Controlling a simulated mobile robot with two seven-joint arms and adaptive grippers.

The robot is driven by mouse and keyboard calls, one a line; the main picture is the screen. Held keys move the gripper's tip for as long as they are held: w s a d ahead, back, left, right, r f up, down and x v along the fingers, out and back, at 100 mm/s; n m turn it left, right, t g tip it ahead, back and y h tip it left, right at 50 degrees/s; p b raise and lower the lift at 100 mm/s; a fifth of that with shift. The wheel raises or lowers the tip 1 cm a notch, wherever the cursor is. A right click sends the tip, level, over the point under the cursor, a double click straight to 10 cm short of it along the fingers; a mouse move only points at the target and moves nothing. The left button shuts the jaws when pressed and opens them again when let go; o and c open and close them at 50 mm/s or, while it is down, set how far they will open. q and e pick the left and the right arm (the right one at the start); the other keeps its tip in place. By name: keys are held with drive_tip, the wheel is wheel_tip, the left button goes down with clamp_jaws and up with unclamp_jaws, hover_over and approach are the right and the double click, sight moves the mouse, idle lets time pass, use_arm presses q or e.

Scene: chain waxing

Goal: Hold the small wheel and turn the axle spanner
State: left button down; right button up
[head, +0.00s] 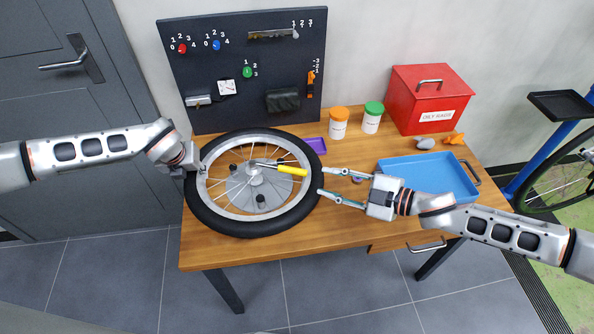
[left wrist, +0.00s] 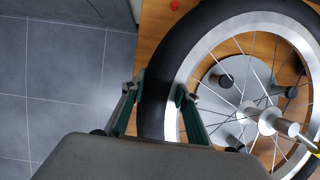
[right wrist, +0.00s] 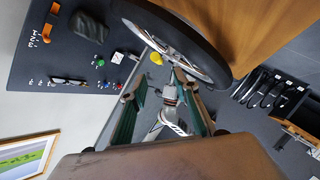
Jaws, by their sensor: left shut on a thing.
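The small wheel (head: 232,226), black tyre with a silver rim, lies flat on the left of the wooden table. The axle spanner sits with its metal head at the hub, and its yellow handle (head: 292,171) points right; the handle's end shows in the right wrist view (right wrist: 155,58). My left gripper (head: 197,167) is shut on the wheel's left edge; in the left wrist view its fingers stand either side of the tyre (left wrist: 160,75). My right gripper (head: 323,181) is open and empty, just right of the tyre, its fingers pointing left toward the handle.
A dark tool board (head: 240,60) stands behind the wheel. A blue tray (head: 440,180) lies right, behind my right arm. The front table strip is clear.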

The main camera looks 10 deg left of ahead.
sight(305, 174)
drive_tip(key=x, duration=1.1)
drive_tip(key=shift+w+d+f, duration=0.1)
drive_tip(key=shift+w+f, duration=0.2)
drive_tip(key=shift+w, duration=0.15)
clamp_jaws()
